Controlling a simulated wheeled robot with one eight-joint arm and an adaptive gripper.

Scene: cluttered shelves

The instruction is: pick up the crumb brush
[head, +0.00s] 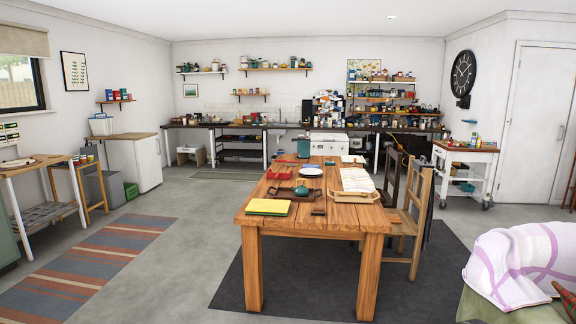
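I cannot pick out a crumb brush with certainty in the head view. The wooden dining table (330,219) stands in the middle of the room and carries several small items. A small brown item (318,212) lies near its front edge, too small to identify. A low object lies on the left side table (38,168), also too small to name. My gripper is not in view.
On the dining table are yellow and green folded cloths (267,207), a teal pot (301,190) and a tray with cloth (356,182). A wooden chair (416,215) stands at its right. The striped rug (110,255) is clear. A sofa (500,303) is at front right.

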